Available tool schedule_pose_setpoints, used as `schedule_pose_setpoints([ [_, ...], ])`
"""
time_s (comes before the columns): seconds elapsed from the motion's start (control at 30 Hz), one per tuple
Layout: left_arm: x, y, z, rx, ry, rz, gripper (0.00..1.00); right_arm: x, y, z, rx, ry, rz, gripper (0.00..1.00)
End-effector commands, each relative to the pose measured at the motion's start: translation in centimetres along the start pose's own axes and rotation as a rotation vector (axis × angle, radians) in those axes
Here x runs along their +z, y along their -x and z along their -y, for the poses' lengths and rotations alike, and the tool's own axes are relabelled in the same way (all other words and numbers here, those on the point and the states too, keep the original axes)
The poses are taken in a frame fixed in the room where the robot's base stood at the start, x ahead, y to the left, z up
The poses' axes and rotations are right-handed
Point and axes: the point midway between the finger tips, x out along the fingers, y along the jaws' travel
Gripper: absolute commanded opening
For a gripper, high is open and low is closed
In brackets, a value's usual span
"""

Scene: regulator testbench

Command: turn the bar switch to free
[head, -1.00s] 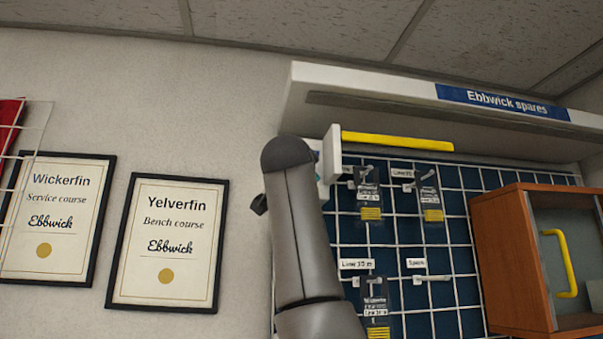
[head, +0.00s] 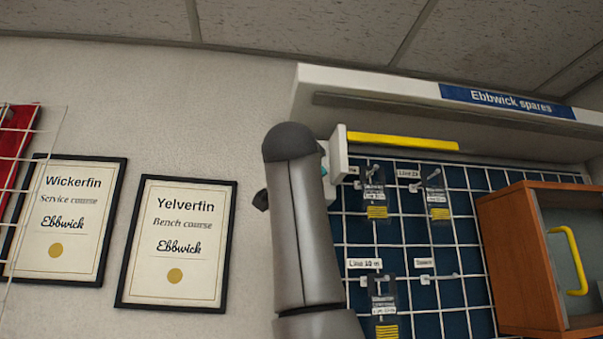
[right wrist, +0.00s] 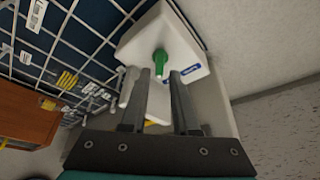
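The green bar shows in the gap between the fingertips, one finger on each side. I cannot tell whether either finger touches it. In the head view a grey arm link of mine covers the right gripper and the switch. My left gripper is in neither view.
A white shelf (head: 400,92) with a blue "Ebbwick spares" sign (head: 508,103) overhangs a wire grid (head: 410,235) with hanging packets. A yellow bar (head: 402,142) runs beneath it. A wooden cabinet (head: 515,260) stands at right. Framed certificates (head: 178,290) hang at left.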

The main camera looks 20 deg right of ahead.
Motion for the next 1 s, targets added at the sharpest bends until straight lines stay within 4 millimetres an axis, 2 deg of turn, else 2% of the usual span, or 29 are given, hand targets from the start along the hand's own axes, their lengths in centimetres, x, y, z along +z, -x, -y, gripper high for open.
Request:
schedule_pose_setpoints([
  [0.03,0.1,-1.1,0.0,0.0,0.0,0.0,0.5,0.3,1.2,-0.2,-0.004,-0.003,-0.001,0.29],
  [0.2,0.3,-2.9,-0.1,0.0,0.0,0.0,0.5,0.3,4.7,-0.3,-0.005,-0.004,-0.002,0.29],
  [0.5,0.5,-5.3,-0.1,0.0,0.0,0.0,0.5,0.1,10.0,-0.1,-0.004,-0.003,-0.001,0.29],
  [0.7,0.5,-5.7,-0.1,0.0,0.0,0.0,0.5,0.0,11.4,-0.1,-0.001,-0.002,-0.002,0.29],
  [1.0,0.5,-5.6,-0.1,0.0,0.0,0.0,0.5,-0.1,11.5,0.0,0.0,-0.001,-0.001,0.29],
])
